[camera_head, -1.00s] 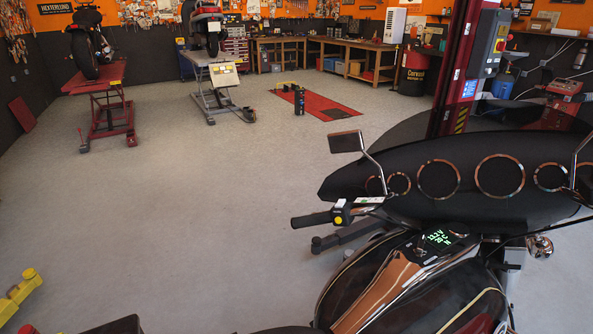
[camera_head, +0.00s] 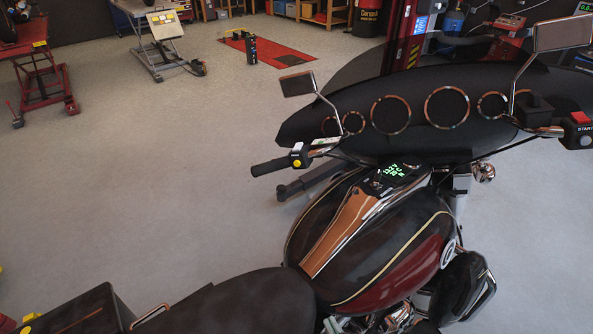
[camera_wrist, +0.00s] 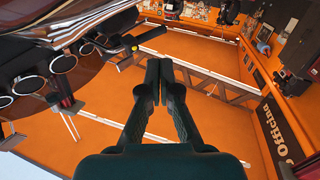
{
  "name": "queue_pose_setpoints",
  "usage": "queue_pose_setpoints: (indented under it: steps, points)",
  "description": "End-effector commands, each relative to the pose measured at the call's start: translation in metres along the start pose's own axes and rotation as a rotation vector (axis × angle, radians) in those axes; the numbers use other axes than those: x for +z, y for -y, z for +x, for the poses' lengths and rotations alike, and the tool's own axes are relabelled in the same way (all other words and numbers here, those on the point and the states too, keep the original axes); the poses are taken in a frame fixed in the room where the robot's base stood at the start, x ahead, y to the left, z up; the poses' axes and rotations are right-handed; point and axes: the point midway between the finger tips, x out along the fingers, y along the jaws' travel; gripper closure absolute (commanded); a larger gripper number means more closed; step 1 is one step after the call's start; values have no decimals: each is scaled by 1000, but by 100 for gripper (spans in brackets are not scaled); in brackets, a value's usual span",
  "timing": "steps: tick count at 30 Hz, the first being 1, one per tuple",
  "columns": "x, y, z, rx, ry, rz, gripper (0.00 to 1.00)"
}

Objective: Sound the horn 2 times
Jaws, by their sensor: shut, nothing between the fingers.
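The motorcycle (camera_head: 373,235) stands at the centre right of the head view, with a dark tank and black fairing. Its left handlebar grip (camera_head: 270,166) carries a switch block with a yellow button (camera_head: 297,162), which looks like the horn button. In the wrist view, a handlebar grip (camera_wrist: 99,60) with a small yellow spot (camera_wrist: 133,47) shows at the upper left. My gripper (camera_wrist: 159,66) is shut and empty in the wrist view, with its fingers together. It looks apart from the handlebar, though the distance is hard to tell. My gripper is not in the head view.
A mirror (camera_head: 298,84) on a chrome stem rises above the left grip. A second switch block with a red button (camera_head: 580,118) is at the right. A red lift (camera_head: 40,80) stands at the far left. Grey floor (camera_head: 150,190) left of the motorcycle is mostly clear.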

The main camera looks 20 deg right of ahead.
Motion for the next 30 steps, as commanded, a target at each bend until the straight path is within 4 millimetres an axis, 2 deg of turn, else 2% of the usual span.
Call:
queue_pose_setpoints:
  steps: [1, 8, 14, 24, 30]
  points:
    - [-4, 0, 16, 3, -19, -8, 100]
    - [-22, -2, 78, 19, -77, -51, 100]
    - [-47, -4, 131, 38, -129, -86, 100]
    - [-106, -10, 218, 83, -216, -136, 100]
    - [-142, -15, 256, 110, -255, -160, 100]
